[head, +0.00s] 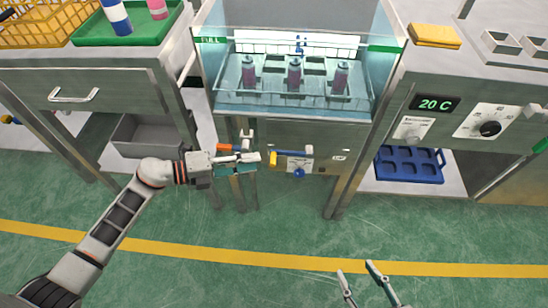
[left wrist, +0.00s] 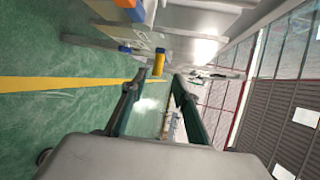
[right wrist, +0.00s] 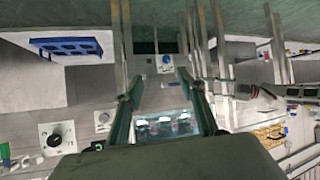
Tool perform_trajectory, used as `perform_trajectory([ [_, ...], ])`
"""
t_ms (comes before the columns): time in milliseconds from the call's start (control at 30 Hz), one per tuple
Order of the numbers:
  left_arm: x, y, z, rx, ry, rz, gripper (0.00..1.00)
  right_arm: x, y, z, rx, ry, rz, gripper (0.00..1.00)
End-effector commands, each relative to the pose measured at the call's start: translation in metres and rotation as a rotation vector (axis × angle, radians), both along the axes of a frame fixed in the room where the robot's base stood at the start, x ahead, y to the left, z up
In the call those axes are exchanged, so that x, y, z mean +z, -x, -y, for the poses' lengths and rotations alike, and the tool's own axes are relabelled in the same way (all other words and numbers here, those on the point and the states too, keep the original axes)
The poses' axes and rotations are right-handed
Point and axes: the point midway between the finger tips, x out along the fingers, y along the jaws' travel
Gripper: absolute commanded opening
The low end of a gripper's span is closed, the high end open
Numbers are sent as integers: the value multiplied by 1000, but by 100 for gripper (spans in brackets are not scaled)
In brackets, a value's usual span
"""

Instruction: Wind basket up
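A glass-fronted water tank (head: 222,72) holds a wire basket (head: 262,95) with several upright cans (head: 294,72). Below it, a crank with a yellow grip (head: 272,157) and blue arm (head: 292,155) sticks out of the front panel. My left gripper (head: 254,163) is just left of the yellow grip. In the left wrist view, its fingers (left wrist: 154,83) are apart and empty, with the yellow grip (left wrist: 159,62) just beyond the tips. My right gripper (head: 356,268) is low in the head view, away from the tank; its fingers (right wrist: 155,85) are open and empty.
An orange-and-blue handle (head: 228,147) sits close behind my left gripper. A blue knob (head: 299,172) is under the crank. A dial panel (head: 487,122) and blue tray (head: 410,165) are at right. A grey bin (head: 150,136) is at left. The floor in front is clear.

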Motion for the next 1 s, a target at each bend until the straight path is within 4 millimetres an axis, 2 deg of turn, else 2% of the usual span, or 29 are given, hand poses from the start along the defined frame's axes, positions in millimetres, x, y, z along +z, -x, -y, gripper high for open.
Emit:
perform_trajectory([
  [33, -6, -1, -1, -11, -13, -2, 29, -2, 1, 0, 1, -1, -4, 40],
  [167, -7, -5, 5, -18, -24, 3, 29, -1, 0, -1, 1, -4, -1, 40],
  [600, -23, -27, 60, -17, -21, 0, 29, 1, -1, -11, 0, -42, 6, 40],
  [767, -24, -31, 67, -16, -21, 3, 29, 7, -4, -13, -5, -55, 17, 40],
  [1000, -23, -32, 68, -17, -22, 4, 29, 13, -9, -13, -15, -64, 30, 40],
])
